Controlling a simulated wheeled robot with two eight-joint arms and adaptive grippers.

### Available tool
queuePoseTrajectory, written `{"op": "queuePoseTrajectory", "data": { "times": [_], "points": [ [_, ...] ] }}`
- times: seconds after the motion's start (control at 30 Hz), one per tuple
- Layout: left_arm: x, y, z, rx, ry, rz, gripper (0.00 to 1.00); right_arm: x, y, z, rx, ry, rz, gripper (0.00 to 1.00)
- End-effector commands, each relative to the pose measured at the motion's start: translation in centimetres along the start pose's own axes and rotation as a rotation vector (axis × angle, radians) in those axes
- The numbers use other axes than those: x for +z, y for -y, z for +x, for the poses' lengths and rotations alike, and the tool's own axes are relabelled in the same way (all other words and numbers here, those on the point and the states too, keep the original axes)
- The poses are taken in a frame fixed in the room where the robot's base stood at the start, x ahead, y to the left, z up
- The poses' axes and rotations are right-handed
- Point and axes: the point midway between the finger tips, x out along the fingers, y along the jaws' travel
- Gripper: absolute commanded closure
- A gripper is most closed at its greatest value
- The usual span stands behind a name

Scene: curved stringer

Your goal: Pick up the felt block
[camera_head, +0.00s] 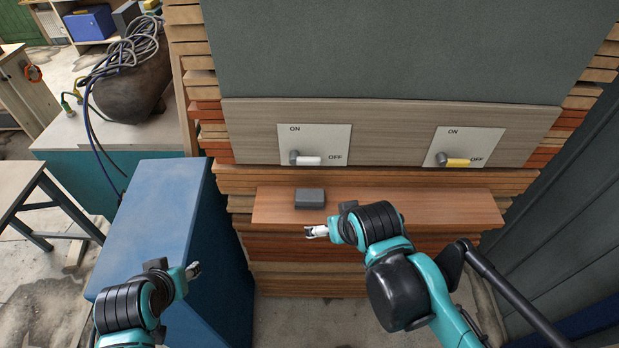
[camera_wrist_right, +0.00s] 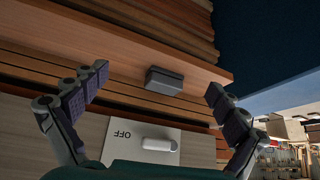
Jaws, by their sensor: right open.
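The felt block (camera_head: 310,198) is a small dark grey block lying on the wooden shelf (camera_head: 430,205), left of its middle. In the right wrist view the block (camera_wrist_right: 164,80) shows between and beyond the two fingers. My right gripper (camera_head: 317,232) is just in front of the shelf, close to the block and apart from it. Its fingers are spread with nothing between them, as the right wrist view (camera_wrist_right: 155,85) shows. My left gripper (camera_head: 193,270) is over the blue cabinet at the lower left, far from the block; its fingers are too small to read.
Above the shelf, a wooden panel (camera_head: 390,145) carries two ON/OFF switch plates, one with a white handle (camera_head: 309,160) and one with a yellow handle (camera_head: 458,162). The blue cabinet (camera_head: 165,210) stands left of the shelf. The shelf's right part is bare.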

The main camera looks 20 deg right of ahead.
Motion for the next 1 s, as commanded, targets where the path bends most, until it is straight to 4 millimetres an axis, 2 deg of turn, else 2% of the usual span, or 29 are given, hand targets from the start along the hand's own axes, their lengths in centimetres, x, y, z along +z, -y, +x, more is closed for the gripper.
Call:
{"op": "queuePoseTrajectory", "data": {
  "times": [0.03,0.13,0.33,0.5,0.7,1.0],
  "points": [
    [-1.2,0.0,-1.7,0.000,0.000,0.000,0.60,-2.3,0.3,-1.4,0.004,0.016,0.012,0.03],
    [-1.3,0.0,-1.9,0.000,0.000,0.000,0.60,-4.2,0.8,-0.6,0.020,0.052,0.047,0.03],
    [-1.2,0.0,-1.7,0.000,0.000,0.000,0.60,-7.4,2.1,2.5,0.061,0.119,0.121,0.03],
    [-1.2,0.0,-1.7,0.000,0.000,0.000,0.60,-9.4,3.1,5.3,0.102,0.161,0.176,0.03],
    [-1.2,0.0,-1.6,0.000,0.000,0.000,0.60,-10.0,3.6,7.2,0.123,0.179,0.205,0.03],
    [-1.1,0.0,-1.6,0.000,0.000,0.000,0.60,-9.4,3.2,10.7,0.124,0.180,0.206,0.03]
  ]
}}
